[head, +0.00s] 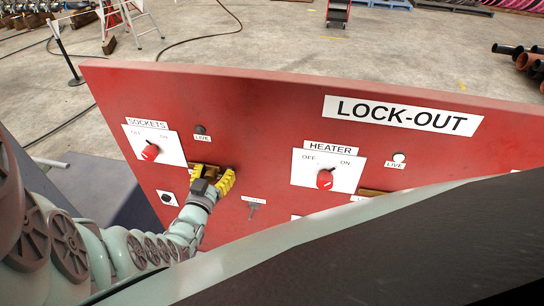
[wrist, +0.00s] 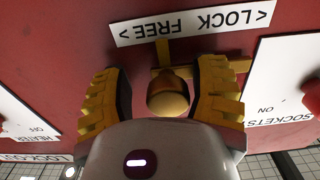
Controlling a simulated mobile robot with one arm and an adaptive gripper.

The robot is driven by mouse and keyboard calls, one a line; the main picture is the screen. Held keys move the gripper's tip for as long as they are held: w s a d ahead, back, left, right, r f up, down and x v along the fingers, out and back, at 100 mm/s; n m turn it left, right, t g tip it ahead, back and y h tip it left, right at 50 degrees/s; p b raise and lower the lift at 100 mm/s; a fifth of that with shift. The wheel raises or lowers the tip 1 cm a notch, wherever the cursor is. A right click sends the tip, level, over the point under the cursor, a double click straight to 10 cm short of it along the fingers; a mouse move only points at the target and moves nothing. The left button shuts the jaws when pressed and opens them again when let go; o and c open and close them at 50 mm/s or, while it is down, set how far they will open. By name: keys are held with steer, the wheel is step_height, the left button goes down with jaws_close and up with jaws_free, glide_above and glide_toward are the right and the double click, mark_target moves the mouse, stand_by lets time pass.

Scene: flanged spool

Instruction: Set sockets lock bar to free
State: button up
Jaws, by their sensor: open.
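The sockets lock bar (head: 206,167) is a brass-coloured strip on the red panel, below and right of the sockets switch. In the wrist view the brass bar (wrist: 205,68) lies under an upside-down "LOCK FREE" label (wrist: 195,23), with LOCK at picture right and FREE at left. A rounded brass knob (wrist: 168,103) stands out from the bar. My gripper (head: 215,180) is at the bar, its yellow fingers open. In the wrist view the gripper (wrist: 165,95) has one finger on each side of the knob, with gaps visible. Part of the bar is hidden behind the fingers.
The red panel (head: 270,110) carries the sockets switch (head: 150,152) at upper left of my gripper and the heater switch (head: 325,179) to the right. Another brass bar (head: 374,193) is below the heater's lamp. A dark lamp (head: 200,130) sits above my gripper.

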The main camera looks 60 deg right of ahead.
steer(key=shift+o, duration=0.2)
steer(key=shift+a, duration=0.1)
steer(key=shift+v, duration=1)
steer(key=v, duration=0.9)
steer(key=shift+s+a, duration=0.2)
steer(key=shift+a, duration=0.15)
